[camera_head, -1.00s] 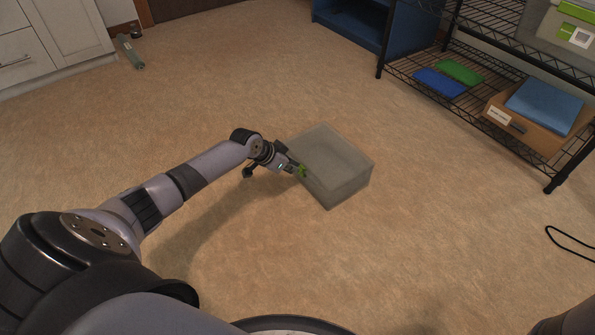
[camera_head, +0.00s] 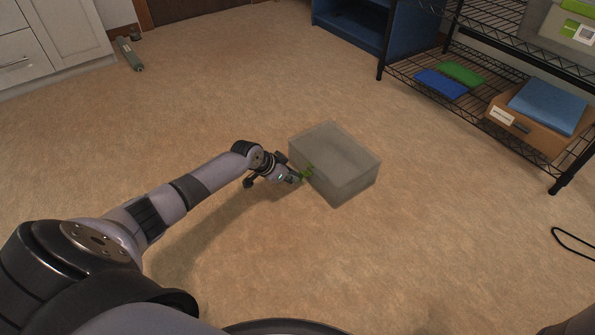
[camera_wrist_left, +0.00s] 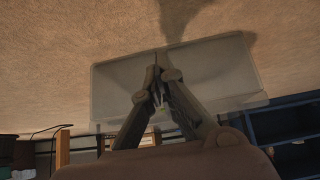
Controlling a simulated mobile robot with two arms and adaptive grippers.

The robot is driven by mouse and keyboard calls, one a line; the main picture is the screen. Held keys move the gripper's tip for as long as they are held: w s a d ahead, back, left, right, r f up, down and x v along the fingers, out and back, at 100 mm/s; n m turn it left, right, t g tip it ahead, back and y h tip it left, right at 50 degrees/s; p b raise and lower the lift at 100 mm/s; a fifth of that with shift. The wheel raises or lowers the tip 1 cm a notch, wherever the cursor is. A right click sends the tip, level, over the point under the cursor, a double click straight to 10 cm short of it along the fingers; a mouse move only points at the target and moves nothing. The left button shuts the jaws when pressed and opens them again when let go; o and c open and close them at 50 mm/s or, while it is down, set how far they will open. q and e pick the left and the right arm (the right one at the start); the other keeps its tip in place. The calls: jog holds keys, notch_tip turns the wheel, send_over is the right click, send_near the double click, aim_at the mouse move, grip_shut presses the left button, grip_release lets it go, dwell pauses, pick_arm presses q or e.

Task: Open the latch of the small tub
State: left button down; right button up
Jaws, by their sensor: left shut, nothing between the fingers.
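The small tub (camera_head: 345,172) is a translucent grey box on the carpet near the middle of the head view. In the left wrist view the tub (camera_wrist_left: 222,72) appears upside down behind the shut fingers (camera_wrist_left: 158,88), which cover most of the latch. My right gripper is not in view.
A black wire shelf (camera_head: 500,125) stands at the right with a blue tray (camera_head: 441,84), a green tray (camera_head: 461,73) and a cardboard box (camera_head: 525,125). White cabinets (camera_head: 50,45) stand at the upper left. The carpet around the tub is clear.

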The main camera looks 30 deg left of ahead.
pick_arm(q)
jog(key=s+p, duration=0.2)
jog(key=s+a+r+p, duration=0.1)
jog(key=shift+a+r, duration=0.1)
jog(key=v, duration=1.1)
jog(key=shift+s+r, duration=0.15)
jog(key=shift+r, duration=0.2)
jog(key=shift+a, duration=0.1)
